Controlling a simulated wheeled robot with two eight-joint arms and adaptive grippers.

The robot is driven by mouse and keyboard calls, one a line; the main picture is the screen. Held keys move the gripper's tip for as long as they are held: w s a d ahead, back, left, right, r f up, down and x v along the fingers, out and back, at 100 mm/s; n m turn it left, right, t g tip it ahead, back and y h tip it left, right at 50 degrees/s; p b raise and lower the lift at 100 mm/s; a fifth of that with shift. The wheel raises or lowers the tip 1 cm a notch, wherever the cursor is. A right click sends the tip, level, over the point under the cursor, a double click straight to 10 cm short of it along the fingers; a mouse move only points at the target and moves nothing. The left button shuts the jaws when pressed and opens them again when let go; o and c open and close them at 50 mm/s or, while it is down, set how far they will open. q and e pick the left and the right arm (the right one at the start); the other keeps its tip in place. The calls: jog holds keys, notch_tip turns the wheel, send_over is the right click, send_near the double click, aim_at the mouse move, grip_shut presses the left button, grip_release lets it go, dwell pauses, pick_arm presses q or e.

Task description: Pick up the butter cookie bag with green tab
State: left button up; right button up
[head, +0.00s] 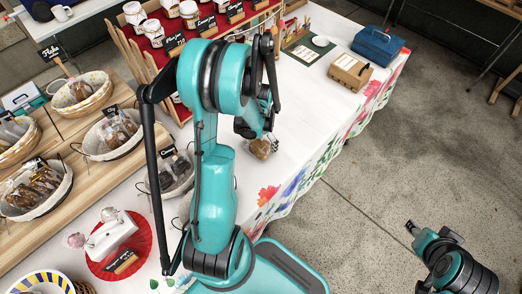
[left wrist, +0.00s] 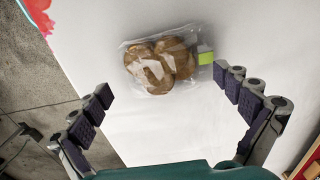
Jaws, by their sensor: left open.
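The butter cookie bag (left wrist: 160,64) is a clear bag with several round brown cookies and a green tab (left wrist: 206,58) at its right end. It lies flat on the white tablecloth in the left wrist view. My left gripper (left wrist: 165,95) is open, and the bag lies ahead of its fingertips, between their lines and untouched. The right fingertip is close to the tab. In the head view the bag (head: 261,148) shows just below my left gripper (head: 262,127), partly hidden by it.
Baskets of bagged baked goods (head: 40,188) stand on wooden boards at the left. Jars (head: 188,12) stand on a red stepped rack at the back. A brown box (head: 350,72) and a blue case (head: 377,45) sit farther right. The cloth around the bag is clear.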

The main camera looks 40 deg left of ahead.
pick_arm(q)
notch_tip(320, 180, down, 2)
jog(key=shift+f, duration=0.1)
jog(key=shift+r, duration=0.2)
jog(key=c, duration=0.7)
jog(key=shift+c, duration=0.2)
jog(key=shift+r, duration=0.1)
